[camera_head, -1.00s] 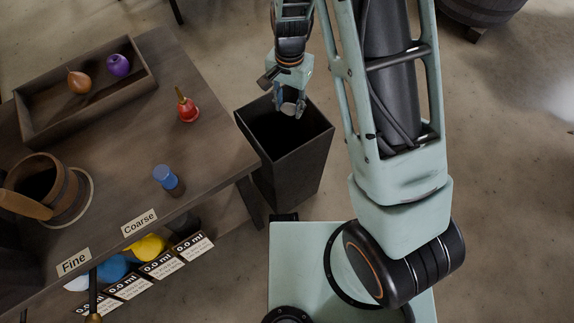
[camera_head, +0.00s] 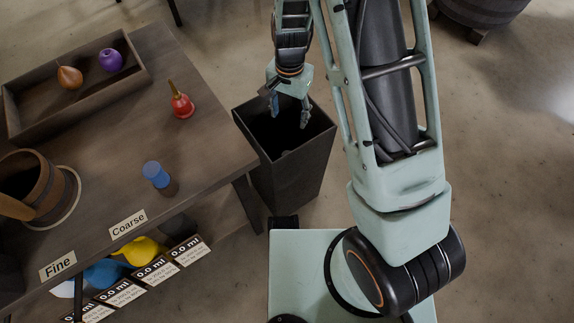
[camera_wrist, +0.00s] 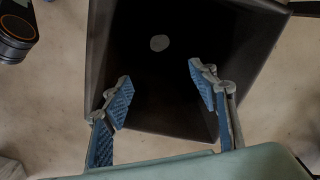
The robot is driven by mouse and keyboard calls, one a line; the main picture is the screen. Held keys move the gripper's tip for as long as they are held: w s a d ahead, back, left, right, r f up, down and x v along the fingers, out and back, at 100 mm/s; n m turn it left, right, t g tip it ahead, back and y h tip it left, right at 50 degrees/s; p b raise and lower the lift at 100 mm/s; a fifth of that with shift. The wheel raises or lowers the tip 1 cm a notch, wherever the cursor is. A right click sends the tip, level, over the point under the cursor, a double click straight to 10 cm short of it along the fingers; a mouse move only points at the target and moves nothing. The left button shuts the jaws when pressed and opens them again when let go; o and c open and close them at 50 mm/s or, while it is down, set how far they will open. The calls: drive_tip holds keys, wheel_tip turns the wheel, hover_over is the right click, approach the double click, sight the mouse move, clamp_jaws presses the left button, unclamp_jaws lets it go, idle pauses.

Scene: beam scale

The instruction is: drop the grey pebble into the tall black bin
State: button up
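The tall black bin (camera_head: 292,180) stands on the floor just right of the table, and its open top faces up. My gripper (camera_head: 290,112) is over the bin's mouth, with its fingers spread wide and nothing between them. In the wrist view my gripper (camera_wrist: 160,78) shows two blue-padded fingers apart. The grey pebble (camera_wrist: 159,43) is beyond the fingertips, within the outline of the dark bin interior (camera_wrist: 205,105). I cannot tell whether it is falling or lying at the bottom. In the head view a faint grey spot shows inside the bin, possibly the pebble.
The table at left holds a tray (camera_head: 128,83) with a brown pear-shaped object and a purple one. A red bell (camera_head: 181,104), a blue-topped object (camera_head: 157,175) and a wooden mug (camera_head: 45,190) stand on it. Floor to the right is mostly clear.

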wheel_tip(320, 180, up, 12)
idle(0.7)
idle(0.4)
